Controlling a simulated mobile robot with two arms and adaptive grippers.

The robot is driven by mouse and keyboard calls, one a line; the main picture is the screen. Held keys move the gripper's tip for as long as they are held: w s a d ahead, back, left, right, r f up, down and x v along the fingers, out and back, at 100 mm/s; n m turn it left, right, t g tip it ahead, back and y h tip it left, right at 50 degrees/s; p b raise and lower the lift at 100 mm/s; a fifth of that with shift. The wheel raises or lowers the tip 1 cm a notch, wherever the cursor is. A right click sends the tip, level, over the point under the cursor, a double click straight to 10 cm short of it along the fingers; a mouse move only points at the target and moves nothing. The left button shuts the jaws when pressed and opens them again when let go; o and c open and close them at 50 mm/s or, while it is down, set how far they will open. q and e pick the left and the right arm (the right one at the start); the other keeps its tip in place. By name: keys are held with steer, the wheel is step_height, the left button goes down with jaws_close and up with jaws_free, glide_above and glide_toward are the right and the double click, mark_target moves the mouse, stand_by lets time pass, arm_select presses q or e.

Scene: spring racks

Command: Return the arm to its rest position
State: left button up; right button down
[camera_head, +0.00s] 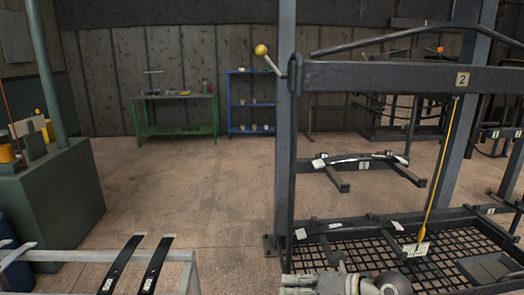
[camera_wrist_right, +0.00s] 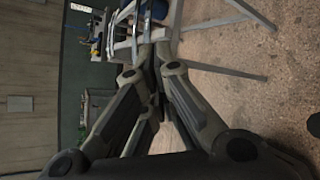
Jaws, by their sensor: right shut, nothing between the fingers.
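My right gripper (camera_head: 300,284) shows at the bottom edge of the head view, in front of the dark rack, with part of my right arm beside it. In the right wrist view its fingers (camera_wrist_right: 150,58) come together and are shut with nothing between them. It is apart from the rack as far as I can see, but the lower part of the arm is cut off by the frame. My left gripper is not in view.
A dark spring rack (camera_head: 375,76) with a mesh base stands at right; a yellow rod (camera_head: 444,165) hangs from it. Two black leaf springs (camera_head: 122,264) lie on a white frame (camera_head: 190,272) at lower left. The middle floor is clear.

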steer(key=s+a+r+m+t+y, duration=0.2)
steer(key=a+r+m+t+y, duration=0.15)
steer(key=r, duration=0.35)
steer(key=d+r+m+t+h, duration=0.45)
steer(key=d+m+t, duration=0.35)
steer(key=m, duration=0.5)
steer(key=s+d+f+m+g+h, duration=0.1)
steer(key=s+d+f+m+h, duration=0.1)
steer(key=d+f+m+h, duration=0.4)
steer(key=s+d+f+m+g+h, duration=0.1)
steer(key=s+d+f+m+h, duration=0.2)
steer(key=d+f+m+h, duration=0.45)
steer(key=s+a+f+m+g+y, duration=0.1)
steer(key=s+a+f+m+g, duration=0.15)
steer(key=s+f+g, duration=0.7)
steer(key=s+a+f+m+g+y, duration=0.25)
steer(key=s+f, duration=0.25)
steer(key=s, duration=0.9)
step_height(320, 180, down, 28)
steer(key=s+g, duration=0.2)
steer(key=s, duration=0.1)
steer(key=s+d+f, duration=0.1)
steer(key=s+f, duration=0.6)
steer(key=s+d+f, duration=0.2)
steer(key=s+f, duration=0.5)
steer(key=s, duration=0.1)
steer(key=shift+s+d+f+g+h, duration=0.25)
steer(key=shift+d+f+g+h, duration=0.05)
steer(key=shift+g+h, duration=0.1)
